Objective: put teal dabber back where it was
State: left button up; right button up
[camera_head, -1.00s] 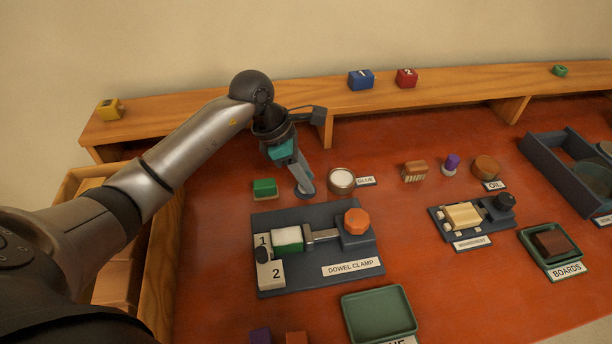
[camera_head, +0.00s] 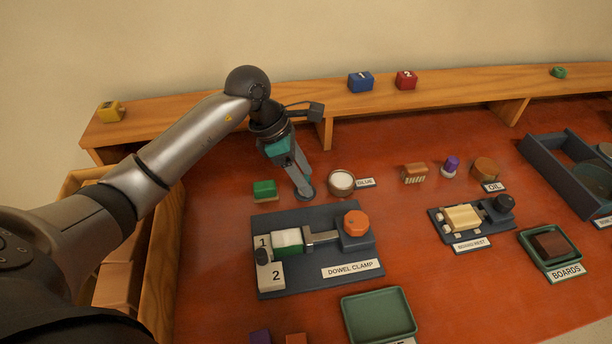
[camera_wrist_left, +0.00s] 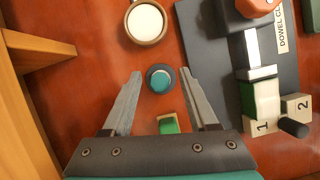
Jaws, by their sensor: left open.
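The teal dabber (camera_wrist_left: 160,78) stands upright on the red bench, seen from above in the left wrist view as a round teal top on a dark base. In the head view its grey base (camera_head: 306,193) shows at the foot of my left gripper, and the rest is mostly hidden. My left gripper (camera_wrist_left: 162,74) points down over it, open, with one finger on each side of the dabber and a gap to each. The gripper also shows in the head view (camera_head: 302,182). My right gripper is not in view.
A glue pot (camera_head: 341,182) stands close right of the dabber and a green block (camera_head: 264,189) to its left. The dowel clamp (camera_head: 312,215) lies in front. A wooden shelf (camera_head: 290,104) runs behind. A purple-topped dabber (camera_head: 450,165) stands farther right.

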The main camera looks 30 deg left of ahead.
pick_arm(q)
jog(key=p+v, duration=0.1)
jog(key=v, duration=1)
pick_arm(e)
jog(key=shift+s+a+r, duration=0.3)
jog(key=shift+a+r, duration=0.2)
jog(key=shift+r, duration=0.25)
pick_arm(q)
jog(key=shift+f, duration=0.1)
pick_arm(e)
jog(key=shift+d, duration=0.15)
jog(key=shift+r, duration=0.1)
